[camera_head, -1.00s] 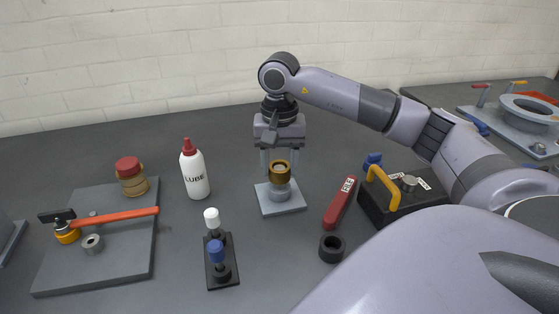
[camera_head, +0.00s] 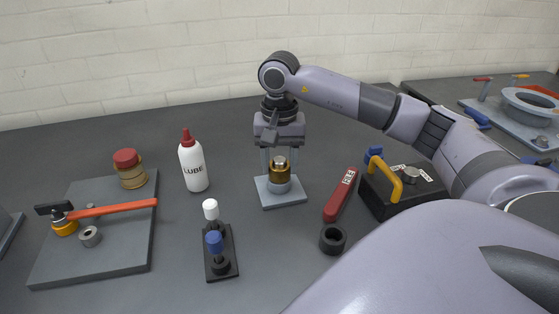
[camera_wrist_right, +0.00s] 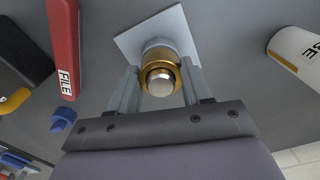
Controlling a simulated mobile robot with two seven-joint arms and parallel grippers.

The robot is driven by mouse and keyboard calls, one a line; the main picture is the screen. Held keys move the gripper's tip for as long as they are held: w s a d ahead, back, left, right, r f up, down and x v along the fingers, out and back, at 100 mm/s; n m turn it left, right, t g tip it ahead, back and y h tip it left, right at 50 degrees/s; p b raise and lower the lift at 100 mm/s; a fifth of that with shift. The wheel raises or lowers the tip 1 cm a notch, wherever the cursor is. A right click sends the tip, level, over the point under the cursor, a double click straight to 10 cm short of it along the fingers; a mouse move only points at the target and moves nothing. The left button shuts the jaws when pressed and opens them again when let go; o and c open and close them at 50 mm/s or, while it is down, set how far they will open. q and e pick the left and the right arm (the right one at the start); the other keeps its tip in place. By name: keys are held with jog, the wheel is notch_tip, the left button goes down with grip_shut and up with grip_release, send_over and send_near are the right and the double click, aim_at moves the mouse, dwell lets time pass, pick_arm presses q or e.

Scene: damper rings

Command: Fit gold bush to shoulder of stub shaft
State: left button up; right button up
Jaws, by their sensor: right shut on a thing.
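The gold bush (camera_head: 280,171) is around the stub shaft (camera_head: 280,162), whose silver top stands out above it. Both show in the right wrist view, the bush as a gold ring (camera_wrist_right: 148,88) and the shaft end as a bright round tip (camera_wrist_right: 160,82). The shaft stands upright on a grey square base plate (camera_head: 291,201). My right gripper (camera_head: 279,166) points down with its fingers on either side of the bush, shut on it. Whether the bush touches the shoulder below is hard to tell. My left gripper is not in view.
A white lube bottle (camera_head: 194,166) stands left of the base plate. A red file (camera_head: 341,195), a black ring (camera_head: 332,239) and a black box with a yellow handle (camera_head: 408,193) are to the right. A stand with white and blue knobs (camera_head: 222,263) is in front.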

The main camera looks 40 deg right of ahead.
jog(key=shift+f, duration=0.2)
jog(key=o, duration=1.3)
notch_tip(320, 180, up, 6)
jog(key=shift+f, duration=0.1)
jog(key=shift+r, duration=0.7)
jog(key=shift+r, duration=0.1)
